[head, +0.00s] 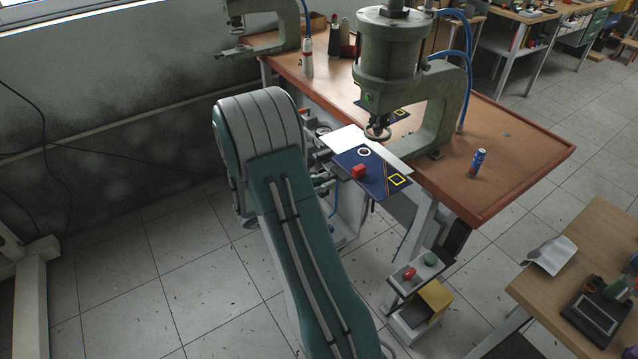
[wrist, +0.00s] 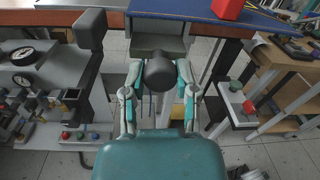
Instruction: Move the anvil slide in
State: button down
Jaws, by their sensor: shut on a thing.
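The anvil slide shows in the head view as a blue plate (head: 345,159) with a white ring, a yellow square and a red block (head: 359,171) on it. It sticks out past the bench's front edge from below the green press (head: 392,60). In the wrist view the blue plate (wrist: 190,13) is at the top, with a grey bracket (wrist: 150,42) and a round black knob (wrist: 160,74) in front of it. My gripper (wrist: 160,80) is shut on the knob, a finger on each side. In the head view my arm hides most of the gripper.
A white plate (head: 352,137) lies behind the blue one. A blue can (head: 477,163) stands on the bench (head: 520,150). A pedestal with red and green buttons (head: 409,273) stands below. Gauges and a valve panel (wrist: 28,75) are left of my gripper in the wrist view.

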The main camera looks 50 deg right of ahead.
jog(key=shift+w, duration=0.15)
jog(key=shift+c, duration=1.9)
grip_release()
jog(key=shift+a, duration=0.1)
jog(key=v, duration=1.2)
jog(key=shift+f, duration=0.1)
